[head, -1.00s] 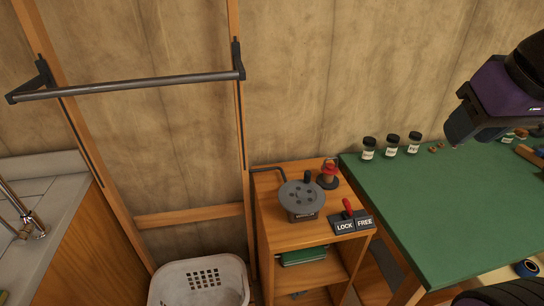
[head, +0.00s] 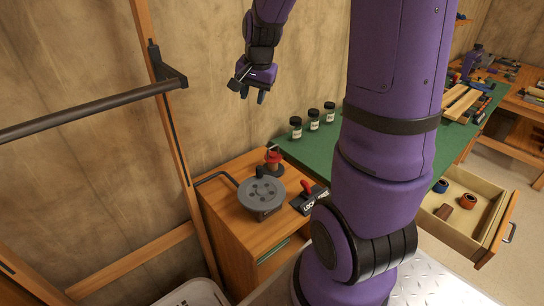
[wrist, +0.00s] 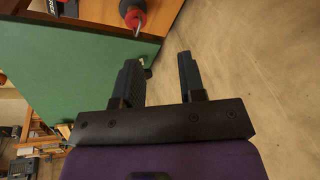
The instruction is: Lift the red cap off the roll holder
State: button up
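The roll holder (head: 274,170) stands at the back of the small wooden cabinet top, with a dark round base. The red cap (head: 273,157) sits on top of it, with a thin metal hook beside it. In the wrist view a red-and-black piece with a metal tip (wrist: 134,18), apparently this holder, is at the top edge, partly cut off. My gripper (head: 253,95) hangs above and slightly left of the cap in the head view, apart from it, fingers pointing down. The wrist view shows my gripper's two fingers (wrist: 160,78) spread, with nothing between them.
A grey round crank device (head: 261,193) and a LOCK/FREE plate with red lever (head: 309,197) share the cabinet top (head: 220,172). Several jars (head: 313,120) stand on the green table (head: 298,152). A wall bar (head: 95,110) is left; an open drawer (head: 480,215) holds rolls.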

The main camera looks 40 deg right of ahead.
jog(key=w+d+f+m+g, duration=0.1)
jog(key=w+d+f+m, duration=0.2)
jog(key=d+f+m, duration=0.75)
jog(key=n, duration=0.4)
send_over(273, 147)
jog(key=s, duration=0.1)
jog(key=f, duration=1)
jog(key=shift+d+f, duration=0.2)
jog(key=shift+f, duration=0.05)
jog(key=shift+w+f, duration=0.25)
jog(key=shift+f, duration=0.75)
jog(key=shift+w+f, duration=0.2)
jog(key=shift+f, duration=0.75)
jog(key=shift+w+f, duration=0.25)
jog(key=shift+f, duration=0.75)
grip_shut()
